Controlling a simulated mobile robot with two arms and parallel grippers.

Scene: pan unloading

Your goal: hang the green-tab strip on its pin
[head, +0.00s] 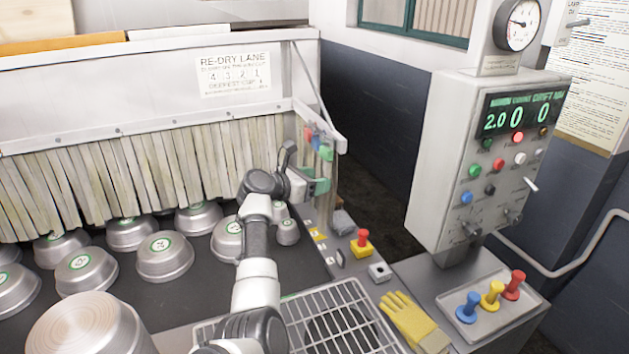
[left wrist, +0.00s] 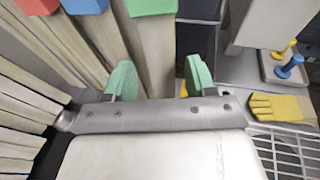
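The green-tab strip (head: 326,153) hangs at the right end of the strip curtain, next to the strips with a blue tab (head: 316,141) and a red tab (head: 307,134). In the left wrist view its green tab (left wrist: 152,6) is at the top edge, with its pale body (left wrist: 155,50) below. My left gripper (head: 308,178) is close to this strip, below the tab. Its two green fingertips (left wrist: 162,78) are wide apart, with the strip's body showing between and beyond them. Nothing is visibly gripped. I cannot make out the pin. My right gripper is not in view.
Several metal pans (head: 165,257) lie on the dark belt left of my arm. A control box (head: 485,165), a yellow glove (head: 410,318), a wire grid (head: 340,318) and a tray with coloured knobs (head: 530,307) stand to the right. A red button (head: 362,240) is near the strips.

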